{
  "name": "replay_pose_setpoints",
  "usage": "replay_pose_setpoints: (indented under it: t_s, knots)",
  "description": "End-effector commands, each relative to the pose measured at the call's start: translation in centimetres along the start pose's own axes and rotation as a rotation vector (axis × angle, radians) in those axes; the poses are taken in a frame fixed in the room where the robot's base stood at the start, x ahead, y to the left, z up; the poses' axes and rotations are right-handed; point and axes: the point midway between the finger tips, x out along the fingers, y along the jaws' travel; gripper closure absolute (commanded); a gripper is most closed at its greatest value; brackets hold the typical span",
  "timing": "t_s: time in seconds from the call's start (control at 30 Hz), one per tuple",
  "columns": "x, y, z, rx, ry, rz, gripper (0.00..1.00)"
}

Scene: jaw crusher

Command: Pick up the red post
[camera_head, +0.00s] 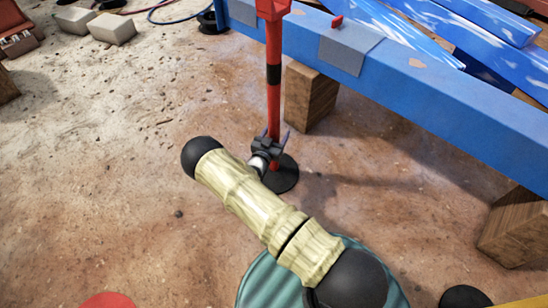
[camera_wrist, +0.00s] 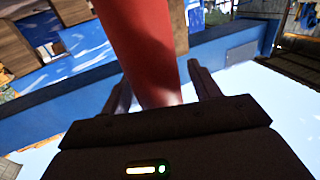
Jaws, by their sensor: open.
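The red post (camera_head: 274,105) stands upright on a round black base (camera_head: 283,176), with a black band partway up and a red head at the top edge of the head view. My gripper (camera_head: 274,136) is at the lower part of the post, a little above the base. In the wrist view the red post (camera_wrist: 148,50) fills the middle, and my gripper's two fingers (camera_wrist: 161,84) are spread, one on each side of it. The fingers look apart from the post. The gripper hides a short stretch of the post in the head view.
A long blue beam (camera_head: 430,95) runs just behind the post, resting on wooden blocks (camera_head: 309,97). Pale bricks (camera_head: 111,28) and hoses lie at the upper left.

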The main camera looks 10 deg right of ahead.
Motion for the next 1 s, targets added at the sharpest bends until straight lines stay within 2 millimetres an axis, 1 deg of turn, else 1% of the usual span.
replay_pose_setpoints:
  t_s: [0.17, 0.2, 0.27, 0.4, 0.47, 0.5, 0.67, 0.7, 0.87, 1.0]
  knots:
    - [-0.02, 0.01, 0.02, 0.0, 0.0, 0.0, 0.38]
    - [-0.02, 0.01, 0.03, 0.0, 0.0, 0.0, 0.46]
    - [-0.02, 0.01, 0.03, 0.0, 0.0, 0.0, 0.58]
    - [-0.02, 0.01, 0.03, 0.0, 0.0, 0.0, 0.85]
    - [-0.02, 0.01, 0.03, 0.0, 0.0, 0.0, 0.97]
    - [-0.02, 0.01, 0.03, 0.0, 0.0, 0.0, 1.0]
    - [-0.02, 0.02, 0.03, 0.0, 0.0, 0.0, 1.0]
    - [0.11, -0.05, -0.35, 0.002, 0.008, 0.0, 1.0]
    - [0.11, -0.05, -0.35, 0.002, 0.008, 0.0, 1.0]
    - [0.11, -0.06, -0.76, 0.002, 0.008, 0.0, 1.0]
